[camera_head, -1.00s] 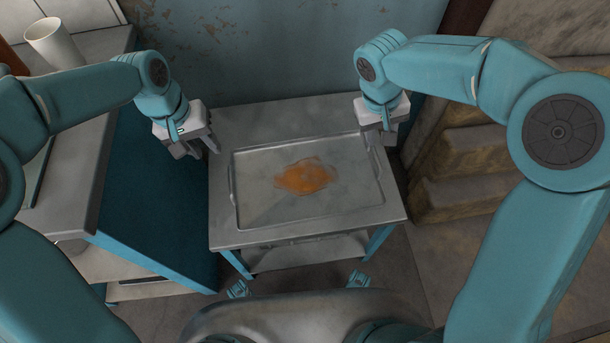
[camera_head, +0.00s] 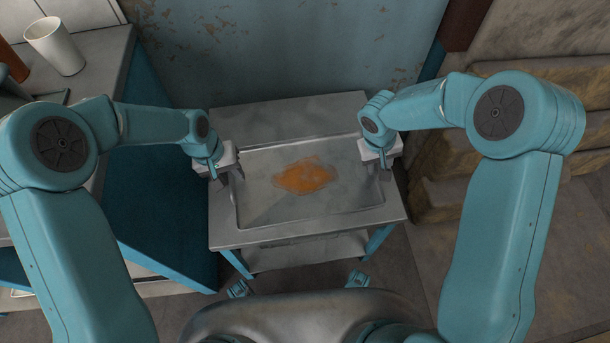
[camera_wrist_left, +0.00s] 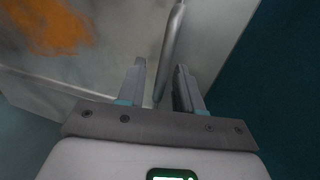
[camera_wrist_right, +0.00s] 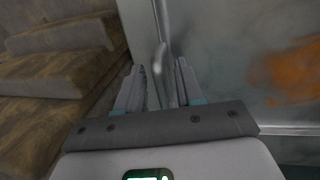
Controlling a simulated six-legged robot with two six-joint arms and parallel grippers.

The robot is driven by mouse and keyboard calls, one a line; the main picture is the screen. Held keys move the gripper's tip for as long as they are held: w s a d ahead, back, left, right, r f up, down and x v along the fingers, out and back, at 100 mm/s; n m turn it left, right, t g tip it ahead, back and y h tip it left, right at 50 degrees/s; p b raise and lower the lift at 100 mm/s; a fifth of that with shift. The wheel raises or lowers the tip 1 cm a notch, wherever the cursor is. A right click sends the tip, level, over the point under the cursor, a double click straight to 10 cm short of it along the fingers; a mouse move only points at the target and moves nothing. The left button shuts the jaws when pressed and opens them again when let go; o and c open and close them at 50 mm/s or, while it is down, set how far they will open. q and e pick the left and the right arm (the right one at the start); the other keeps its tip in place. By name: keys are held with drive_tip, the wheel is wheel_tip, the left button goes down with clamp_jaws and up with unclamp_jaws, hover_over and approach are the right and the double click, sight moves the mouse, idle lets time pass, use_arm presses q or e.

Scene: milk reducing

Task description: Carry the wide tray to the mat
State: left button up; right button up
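The wide grey metal tray (camera_head: 347,188) lies flat on a small metal table, with an orange patch (camera_head: 304,175) in its middle. My left gripper (camera_head: 236,174) is at the tray's left side. In the left wrist view its fingers (camera_wrist_left: 159,75) are apart, with the tray's bar handle (camera_wrist_left: 171,40) running between them. My right gripper (camera_head: 384,172) is at the tray's right side. In the right wrist view its fingers (camera_wrist_right: 160,72) are apart on either side of the other handle (camera_wrist_right: 160,28). I cannot make out a mat in any view.
The small table (camera_head: 290,112) stands against a worn blue wall (camera_head: 280,50). A counter with a white cup (camera_head: 55,46) is at the left, beside a blue cabinet side (camera_head: 165,220). Brown stepped blocks (camera_head: 460,170) stand close at the right. Some floor (camera_head: 405,270) shows at the front right.

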use_arm(q)
clamp_jaws()
use_arm(e)
clamp_jaws()
use_arm(q)
drive_tip(key=shift+w+r, duration=0.1)
use_arm(e)
drive_tip(key=shift+w+r, duration=0.1)
idle(1.0)
